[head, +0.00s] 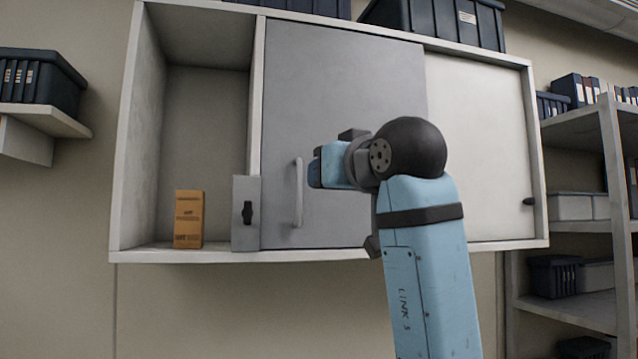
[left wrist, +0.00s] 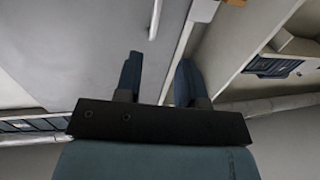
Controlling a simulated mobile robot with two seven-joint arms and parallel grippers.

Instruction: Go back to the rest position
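One blue arm rises from the lower right in the head view, in front of the wall cabinet. I take it as my left arm, from the matching wrist view. Its gripper (head: 318,167) points left, just right of the upper end of the grey door's handle (head: 298,194). In the left wrist view the gripper's two blue fingers (left wrist: 158,62) are apart with nothing between them. The handle also shows there (left wrist: 155,20), beyond the fingers and apart from them. My right gripper is not in view.
The cabinet's left compartment is open and holds an orange box (head: 189,219). A grey door (head: 345,90) covers the middle; a pale panel (head: 478,140) is at right. A wall shelf (head: 45,118) with a dark bin is left, a storage rack (head: 606,150) right.

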